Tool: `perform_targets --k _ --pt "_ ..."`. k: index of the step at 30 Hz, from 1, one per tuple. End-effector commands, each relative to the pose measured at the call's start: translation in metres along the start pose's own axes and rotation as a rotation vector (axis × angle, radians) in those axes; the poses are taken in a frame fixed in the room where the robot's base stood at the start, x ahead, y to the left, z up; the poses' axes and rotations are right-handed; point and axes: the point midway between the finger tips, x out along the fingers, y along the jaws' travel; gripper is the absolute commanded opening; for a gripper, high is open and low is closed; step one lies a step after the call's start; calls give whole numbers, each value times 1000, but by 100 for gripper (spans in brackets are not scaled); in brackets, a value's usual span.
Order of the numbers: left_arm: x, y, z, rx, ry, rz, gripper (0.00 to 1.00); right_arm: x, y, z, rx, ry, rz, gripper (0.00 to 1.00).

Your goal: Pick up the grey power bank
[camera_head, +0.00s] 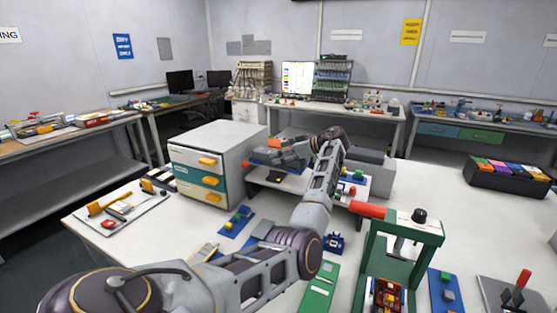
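I cannot pick out the grey power bank with certainty; it may be small or hidden by my arm. My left arm comes in from the lower left and reaches across the table to the middle. My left gripper (272,152) is at its far end, over the white raised shelf (296,185), pointing left, close to the drawer cabinet's right side. Its fingers are small and dark here, so I cannot tell whether they are open or hold something. A red and dark item (276,173) lies on the shelf just below it. My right gripper is not in view.
A white cabinet (228,139) with teal and white drawers stands left of the shelf. A green press frame (432,240) with a red handle stands at right. A black bin (507,178) of coloured pouches sits far right.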

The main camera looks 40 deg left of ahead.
Motion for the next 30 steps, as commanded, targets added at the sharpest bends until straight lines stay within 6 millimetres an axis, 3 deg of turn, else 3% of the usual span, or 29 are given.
perform_targets --k 2,16,30 --pt "0 0 0 0 0 0 82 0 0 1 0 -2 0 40" --pt "0 0 1 1 0 -1 23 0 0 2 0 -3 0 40" --pt "-3 0 -9 -2 1 -2 21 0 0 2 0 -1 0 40"
